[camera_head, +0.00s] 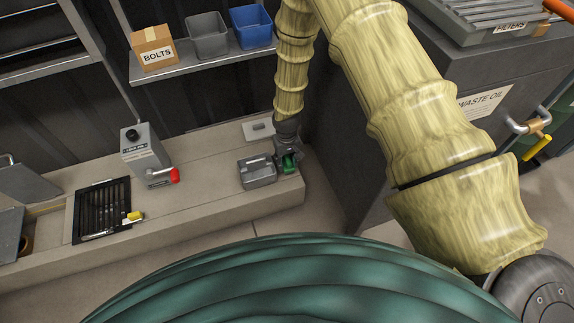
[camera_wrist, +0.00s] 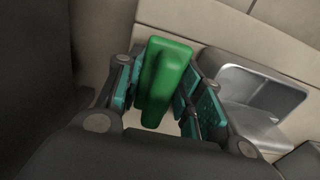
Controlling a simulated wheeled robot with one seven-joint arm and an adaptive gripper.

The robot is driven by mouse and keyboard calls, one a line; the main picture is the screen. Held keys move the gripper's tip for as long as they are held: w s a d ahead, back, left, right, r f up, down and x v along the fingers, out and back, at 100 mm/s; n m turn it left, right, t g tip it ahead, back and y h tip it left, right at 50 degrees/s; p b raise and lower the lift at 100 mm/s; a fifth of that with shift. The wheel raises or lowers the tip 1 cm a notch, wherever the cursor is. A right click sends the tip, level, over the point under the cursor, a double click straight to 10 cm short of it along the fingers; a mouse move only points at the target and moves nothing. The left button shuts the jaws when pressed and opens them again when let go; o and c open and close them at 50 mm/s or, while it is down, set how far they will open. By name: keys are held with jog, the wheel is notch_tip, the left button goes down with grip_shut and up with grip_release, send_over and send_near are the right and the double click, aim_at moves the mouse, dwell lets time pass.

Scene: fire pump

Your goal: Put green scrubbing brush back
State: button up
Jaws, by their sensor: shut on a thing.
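The green scrubbing brush (camera_wrist: 163,80) is between the two fingers of my gripper (camera_wrist: 160,100) in the wrist view. Only its green upper body shows; its lower part is hidden by the gripper. The gripper is shut on it. In the head view the brush (camera_head: 289,163) is a small green patch at my gripper (camera_head: 288,158), near the right end of the low concrete ledge. A grey metal tray (camera_head: 258,179) stands on the ledge just left of the gripper; it also shows in the wrist view (camera_wrist: 244,70), right of the brush.
A pale plate (camera_head: 258,129) lies behind the tray. A dark waste oil cabinet (camera_head: 360,150) stands close to the right. A shelf with bins is above.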

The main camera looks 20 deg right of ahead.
aim_at(287, 157)
jog(key=shift+f, duration=1.05)
jog(key=shift+f, duration=0.1)
jog(key=o, duration=0.6)
jog(key=shift+o, duration=0.2)
notch_tip(287, 157, up, 12)
jog(key=p, duration=0.4)
jog(key=s+d+f, duration=0.1)
jog(key=s+f, duration=0.1)
jog(key=s, duration=1.6)
jog(key=s+d+f, duration=0.2)
jog(key=s+f, duration=0.1)
jog(key=s, duration=1.5)
jog(key=shift+s+d+m, duration=0.15)
jog(key=shift+d+m, duration=0.15)
jog(key=shift+m, duration=0.1)
